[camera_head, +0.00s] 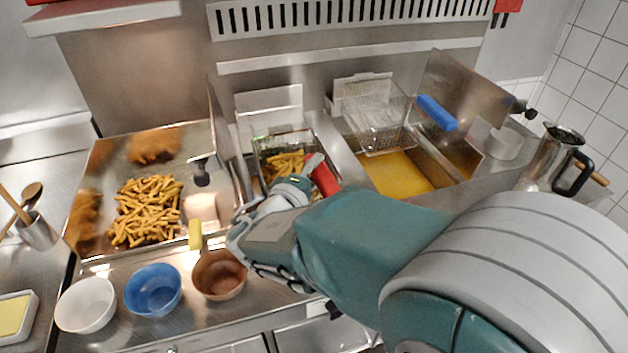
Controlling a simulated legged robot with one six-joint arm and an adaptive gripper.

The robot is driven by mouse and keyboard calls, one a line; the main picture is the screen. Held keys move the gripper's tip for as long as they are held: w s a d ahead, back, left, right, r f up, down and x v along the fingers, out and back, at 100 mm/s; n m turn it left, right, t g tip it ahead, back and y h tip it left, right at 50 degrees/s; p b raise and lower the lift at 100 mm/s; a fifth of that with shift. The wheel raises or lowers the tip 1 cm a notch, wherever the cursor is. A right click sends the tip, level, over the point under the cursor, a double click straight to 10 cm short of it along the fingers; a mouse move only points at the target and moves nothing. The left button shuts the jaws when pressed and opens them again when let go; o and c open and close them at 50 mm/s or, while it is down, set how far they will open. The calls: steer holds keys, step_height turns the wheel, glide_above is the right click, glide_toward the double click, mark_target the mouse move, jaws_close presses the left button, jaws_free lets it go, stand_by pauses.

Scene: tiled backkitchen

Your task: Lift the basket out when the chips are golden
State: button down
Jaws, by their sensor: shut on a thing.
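A wire fry basket (257,151) with a red handle (323,178) sits at the left fryer well. The chips (285,164) in it look golden yellow. My gripper (303,183) is shut on the red handle, coming in from the lower right. My gripper and arm hide the near part of the basket, so I cannot tell how deep it sits in the well. A second, empty basket (372,125) with a blue handle (437,113) stands over the right well, above yellow oil (398,174).
A steel tray (107,160) left of the fryer holds a pile of chips (146,210) and brown fried food. White (86,304), blue (153,290) and brown (219,274) bowls line the front edge. A steel jug (547,165) stands at right.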

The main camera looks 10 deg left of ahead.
steer(key=shift+r, duration=4.3)
